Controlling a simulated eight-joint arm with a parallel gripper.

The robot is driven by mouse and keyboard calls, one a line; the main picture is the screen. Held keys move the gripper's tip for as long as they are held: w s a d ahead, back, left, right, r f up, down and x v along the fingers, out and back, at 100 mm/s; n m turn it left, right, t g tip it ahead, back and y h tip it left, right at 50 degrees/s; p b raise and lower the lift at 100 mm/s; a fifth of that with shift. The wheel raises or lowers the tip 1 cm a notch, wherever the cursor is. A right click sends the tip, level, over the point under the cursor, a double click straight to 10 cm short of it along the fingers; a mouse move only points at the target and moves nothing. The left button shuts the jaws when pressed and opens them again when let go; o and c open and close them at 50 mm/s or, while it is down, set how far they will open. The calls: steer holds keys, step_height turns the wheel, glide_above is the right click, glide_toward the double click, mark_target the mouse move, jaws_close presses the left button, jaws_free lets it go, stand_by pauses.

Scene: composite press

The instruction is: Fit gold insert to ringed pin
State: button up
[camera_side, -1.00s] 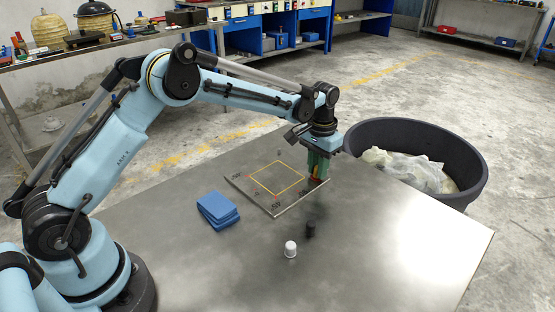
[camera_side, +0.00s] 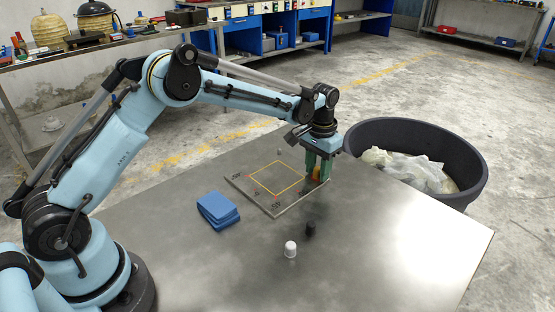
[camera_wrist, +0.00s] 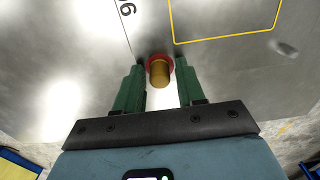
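The gold insert (camera_wrist: 159,73) is a short cylinder, seen nearly end-on in the wrist view. A red ring (camera_wrist: 153,59) shows around its far end, where the ringed pin would be; the pin itself is hidden. In the side view the gold insert (camera_side: 316,174) stands at the right corner of the metal plate (camera_side: 287,208). My gripper (camera_wrist: 159,68) has two green fingers, one on each side of the insert, with gaps showing between them and it. In the side view my gripper (camera_side: 318,177) is low over that corner, fingers apart.
A small grey peg (camera_side: 280,152) stands at the plate's far corner. A blue stack (camera_side: 218,210) lies left of the plate. A white-capped piece (camera_side: 290,249) and a black piece (camera_side: 310,230) stand in front. A dark tub (camera_side: 470,190) is at right. The table's front right is clear.

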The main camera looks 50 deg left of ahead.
mark_target(318, 168)
steer(key=shift+o, duration=1)
steer(key=s+r+t, duration=0.1)
steer(key=s+r, duration=0.2)
steer(key=r, duration=0.5)
steer(key=s+r+t, duration=0.1)
steer(key=s+r, duration=0.2)
steer(key=r, duration=0.6)
steer(key=s+a+f+t, duration=0.1)
steer(key=s+f+t, duration=0.1)
steer(key=s, duration=0.7)
steer(key=s+a+f+t, duration=0.1)
steer(key=s+f+t, duration=0.1)
steer(key=s, duration=0.6)
steer(key=shift+s+f+t, duration=0.2)
steer(key=shift+s+t, duration=0.15)
steer(key=shift+t, duration=0.25)
steer(key=shift+a, duration=0.1)
